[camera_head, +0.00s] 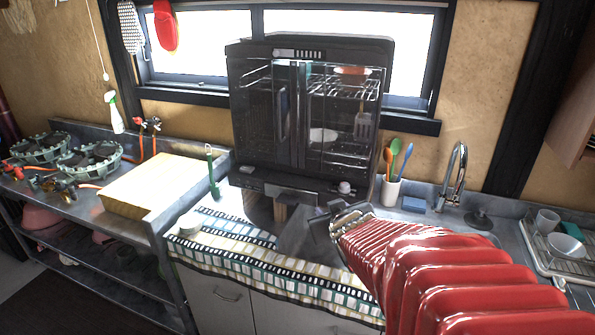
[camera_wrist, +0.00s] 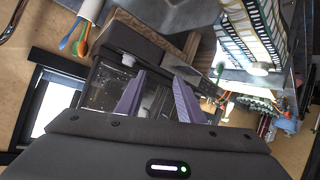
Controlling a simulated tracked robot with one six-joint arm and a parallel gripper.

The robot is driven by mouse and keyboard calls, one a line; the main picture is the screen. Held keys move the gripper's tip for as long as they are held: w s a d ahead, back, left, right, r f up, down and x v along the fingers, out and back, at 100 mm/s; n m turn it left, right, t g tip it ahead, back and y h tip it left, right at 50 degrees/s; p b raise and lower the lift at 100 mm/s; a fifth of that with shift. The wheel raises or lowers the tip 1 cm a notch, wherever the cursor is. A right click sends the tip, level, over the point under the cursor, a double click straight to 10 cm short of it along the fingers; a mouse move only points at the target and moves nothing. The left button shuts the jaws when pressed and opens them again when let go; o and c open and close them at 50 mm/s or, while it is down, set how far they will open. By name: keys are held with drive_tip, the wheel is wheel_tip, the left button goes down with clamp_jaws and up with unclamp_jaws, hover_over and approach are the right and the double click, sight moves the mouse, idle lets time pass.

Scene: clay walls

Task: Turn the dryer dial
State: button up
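The dryer (camera_head: 307,110) is a dark cabinet with glass doors, standing on the counter before the window. Its dial (camera_head: 345,187) is a small pale knob at the right of the dryer's lower front. My red-sleeved arm reaches in from the right, and its end is in front of and below the dial, apart from it. In the wrist view my gripper (camera_wrist: 160,77) has two purple fingers spread apart with nothing held. The dryer (camera_wrist: 105,88) shows there tilted, behind the fingers.
A cup of colored utensils (camera_head: 391,190) stands right of the dryer, near a blue sponge (camera_head: 414,204) and the faucet (camera_head: 455,175). A dish rack (camera_head: 560,250) is at far right. A patterned cloth (camera_head: 235,245) covers the counter front. A yellow block (camera_head: 150,186) lies left.

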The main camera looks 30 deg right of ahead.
drive_tip(key=s+a+g+y, duration=0.2)
drive_tip(key=s+a, duration=0.3)
drive_tip(key=a, duration=0.3)
drive_tip(key=s+a+n+g+y, duration=0.1)
drive_tip(key=s+a+y, duration=0.1)
drive_tip(key=s+a, duration=0.3)
drive_tip(key=s+a+n+g+y, duration=0.1)
drive_tip(key=s+a, duration=0.4)
drive_tip(key=a, duration=0.7)
drive_tip(key=shift+a+f+g+y, duration=0.2)
drive_tip(key=shift+g+y, duration=0.2)
drive_tip(key=shift+g, duration=0.4)
drive_tip(key=shift+s, duration=0.1)
drive_tip(key=shift+c, duration=0.4)
